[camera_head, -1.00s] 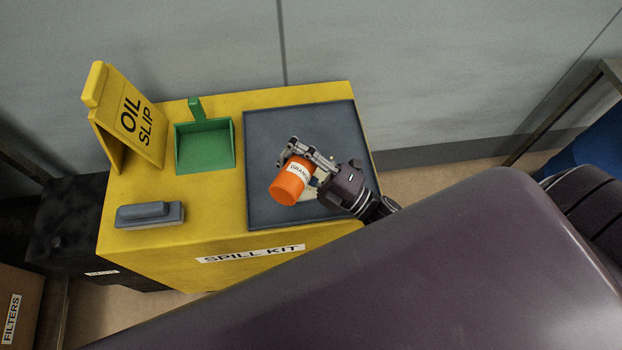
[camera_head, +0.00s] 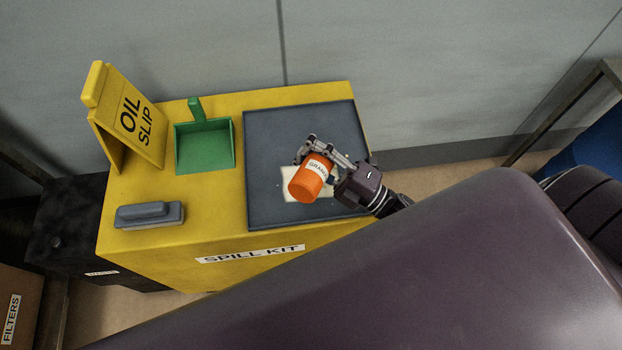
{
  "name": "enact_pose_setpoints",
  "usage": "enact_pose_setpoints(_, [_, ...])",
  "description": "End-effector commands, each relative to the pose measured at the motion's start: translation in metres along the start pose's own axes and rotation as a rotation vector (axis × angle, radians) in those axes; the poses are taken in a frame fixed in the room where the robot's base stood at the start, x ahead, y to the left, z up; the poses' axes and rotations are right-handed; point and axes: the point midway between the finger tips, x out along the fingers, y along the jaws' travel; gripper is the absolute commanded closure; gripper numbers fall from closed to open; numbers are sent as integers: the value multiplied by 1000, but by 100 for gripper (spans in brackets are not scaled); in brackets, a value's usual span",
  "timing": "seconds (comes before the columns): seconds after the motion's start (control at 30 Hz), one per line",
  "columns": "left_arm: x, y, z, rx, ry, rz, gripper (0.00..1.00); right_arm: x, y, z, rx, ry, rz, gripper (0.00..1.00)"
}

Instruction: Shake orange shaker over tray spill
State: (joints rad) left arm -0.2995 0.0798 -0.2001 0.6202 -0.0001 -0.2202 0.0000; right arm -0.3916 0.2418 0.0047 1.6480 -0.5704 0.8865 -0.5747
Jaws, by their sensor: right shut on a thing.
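The orange shaker (camera_head: 307,184) is in my right gripper (camera_head: 318,160), which is shut around it. The shaker is tilted, with its orange end toward the lower left and a white label on its side. It is above the dark grey tray (camera_head: 270,140) on top of the yellow spill kit box. A pale, cream-coloured patch (camera_head: 290,190) shows on the tray, partly hidden behind the shaker and gripper. I cannot tell whether anything falls from the shaker. My left gripper is not in view.
On the yellow box (camera_head: 200,245) left of the tray are a green dustpan (camera_head: 205,148), a grey block with a handle (camera_head: 150,215) and a yellow OIL SLIP sign (camera_head: 128,118). A grey wall (camera_head: 400,70) stands behind. My own purple body fills the lower right.

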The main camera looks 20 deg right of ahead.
Motion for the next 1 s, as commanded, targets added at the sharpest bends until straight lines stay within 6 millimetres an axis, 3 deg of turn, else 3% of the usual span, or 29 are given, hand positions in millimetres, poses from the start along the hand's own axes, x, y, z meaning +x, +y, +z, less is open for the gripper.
enact_pose_setpoints(0.17, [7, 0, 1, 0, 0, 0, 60, 0, 0, 1, -56, 21, 3, 100])
enact_pose_setpoints(0.37, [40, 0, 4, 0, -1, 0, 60, 3, 8, -1, -470, 161, 5, 100])
enact_pose_setpoints(0.7, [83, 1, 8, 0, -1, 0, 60, 12, 35, -7, -1370, 462, 6, 100])
enact_pose_setpoints(0.83, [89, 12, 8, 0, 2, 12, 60, 14, 43, -9, -1593, 536, 5, 100])
enact_pose_setpoints(1.0, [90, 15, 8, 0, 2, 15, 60, 16, 47, -9, -1668, 558, 2, 100])
